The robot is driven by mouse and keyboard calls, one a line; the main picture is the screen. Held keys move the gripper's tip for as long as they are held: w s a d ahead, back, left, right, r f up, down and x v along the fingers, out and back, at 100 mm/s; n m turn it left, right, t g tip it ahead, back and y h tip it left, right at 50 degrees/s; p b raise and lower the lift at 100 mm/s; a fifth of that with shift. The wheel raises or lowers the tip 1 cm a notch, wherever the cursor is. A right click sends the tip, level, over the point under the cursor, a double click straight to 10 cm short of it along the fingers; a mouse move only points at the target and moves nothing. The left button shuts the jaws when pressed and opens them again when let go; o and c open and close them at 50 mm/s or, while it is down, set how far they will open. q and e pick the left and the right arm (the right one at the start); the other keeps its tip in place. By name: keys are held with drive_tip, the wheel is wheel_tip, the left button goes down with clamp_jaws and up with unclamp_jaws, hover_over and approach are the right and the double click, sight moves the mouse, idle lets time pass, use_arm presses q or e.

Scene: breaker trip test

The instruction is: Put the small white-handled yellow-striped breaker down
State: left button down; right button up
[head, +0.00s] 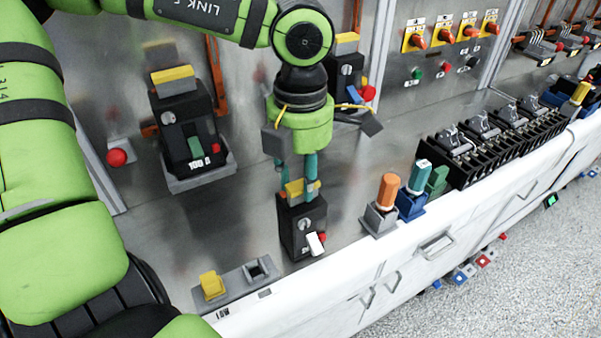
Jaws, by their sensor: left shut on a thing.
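The small breaker (302,232) is a black block with a yellow stripe on top and a white handle (315,243) low on its front, beside a bit of red. It is upright near the front edge of the grey metal worktop (225,228). My left gripper (299,186) comes down from above, its teal fingers shut on the breaker's yellow-striped top end. I cannot tell whether the breaker's underside touches the worktop. My right gripper is not in view.
A grey base with a yellow block (212,285) and a small socket (258,270) lies left of the breaker. A larger yellow-topped breaker (187,130) stands behind left. Orange-handled (387,192) and teal-handled (419,178) devices stand to the right, before a black rack (470,165).

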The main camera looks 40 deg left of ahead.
use_arm(q)
drive_tip(key=shift+f, duration=0.1)
drive_tip(key=c, duration=0.9)
unclamp_jaws()
wheel_tip(320, 180, up, 12)
drive_tip(key=shift+r+b, duration=0.15)
drive_tip(key=shift+b, duration=0.2)
